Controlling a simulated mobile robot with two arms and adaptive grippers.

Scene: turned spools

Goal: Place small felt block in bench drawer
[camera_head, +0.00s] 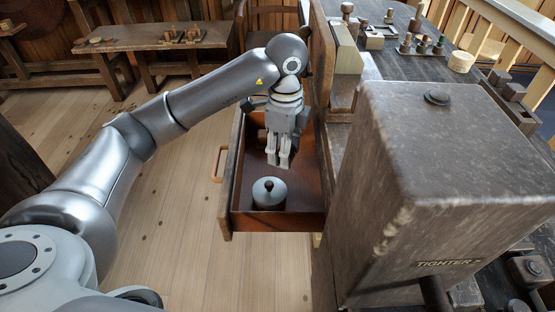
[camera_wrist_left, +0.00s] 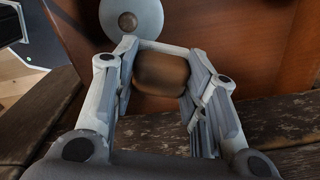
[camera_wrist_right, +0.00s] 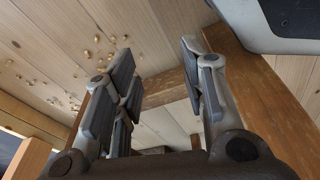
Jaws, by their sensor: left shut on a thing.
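The bench drawer (camera_head: 302,188) is pulled open, with a reddish-brown inside. My left gripper (camera_head: 282,163) points down over it. In the left wrist view its fingers (camera_wrist_left: 165,80) are shut on a small brown rounded block (camera_wrist_left: 160,72), which I take for the felt block. In the head view the block cannot be made out at the fingertips. The drawer's reddish surface (camera_wrist_left: 235,55) shows beyond the block in the left wrist view. My right gripper (camera_wrist_right: 160,90) is open and empty in the right wrist view; the head view does not show it.
A grey round lidded pot (camera_head: 269,195) stands in the drawer's near end; the drawer floor right of it is clear. A large dark block marked TIGHTER (camera_head: 430,170) stands right of the drawer. A low bench (camera_head: 140,38) stands at the back left. Shavings (camera_wrist_right: 90,55) lie on the floor.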

